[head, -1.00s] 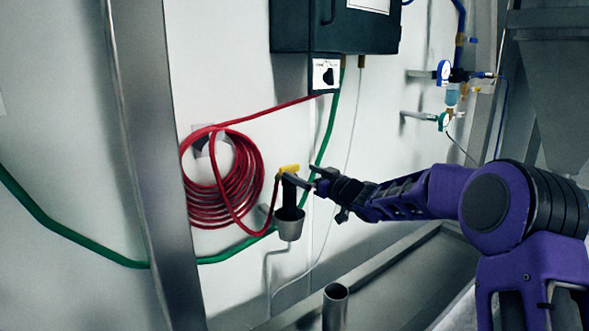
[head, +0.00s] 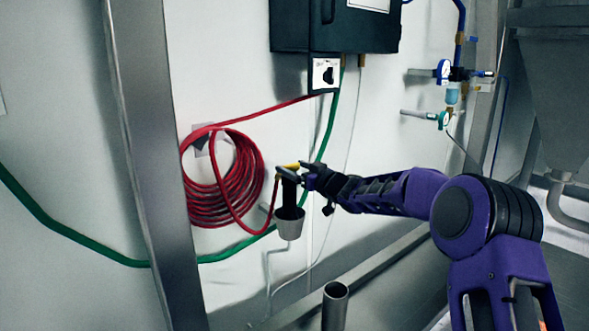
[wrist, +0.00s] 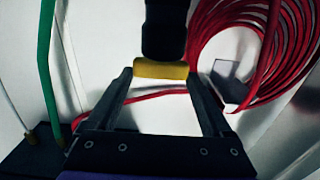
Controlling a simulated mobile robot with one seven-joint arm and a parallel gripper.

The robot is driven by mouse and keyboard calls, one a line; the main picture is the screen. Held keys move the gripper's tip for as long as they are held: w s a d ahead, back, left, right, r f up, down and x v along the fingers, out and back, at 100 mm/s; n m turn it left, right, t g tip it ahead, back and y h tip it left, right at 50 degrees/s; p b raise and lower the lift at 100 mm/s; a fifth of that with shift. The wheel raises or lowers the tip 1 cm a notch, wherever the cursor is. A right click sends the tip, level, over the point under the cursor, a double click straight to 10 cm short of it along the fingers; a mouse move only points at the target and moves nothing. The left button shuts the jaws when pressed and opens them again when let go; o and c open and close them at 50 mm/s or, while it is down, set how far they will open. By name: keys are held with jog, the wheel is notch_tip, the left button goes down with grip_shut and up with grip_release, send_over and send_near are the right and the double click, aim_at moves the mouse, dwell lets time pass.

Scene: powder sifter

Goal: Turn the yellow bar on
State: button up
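The yellow bar (head: 288,166) sits at the top of a dark upright fitting above a grey metal cup (head: 289,222) on the wall. In the wrist view the yellow bar (wrist: 160,69) lies crosswise at the tips of my gripper (wrist: 159,77), against a black cylindrical part. One finger is near each end of the bar. The fingers stand wide apart, and I cannot tell whether they touch the bar. In the head view my gripper (head: 292,172) is at the bar and hides part of it.
A coiled red hose (head: 225,180) hangs on the wall just left of the bar. A green hose (head: 325,135) runs behind the fitting. A dark box (head: 335,30) is above, a metal post (head: 150,160) at left, and an open metal pipe (head: 335,305) below.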

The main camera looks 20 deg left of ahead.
jog(key=shift+c, duration=1.4)
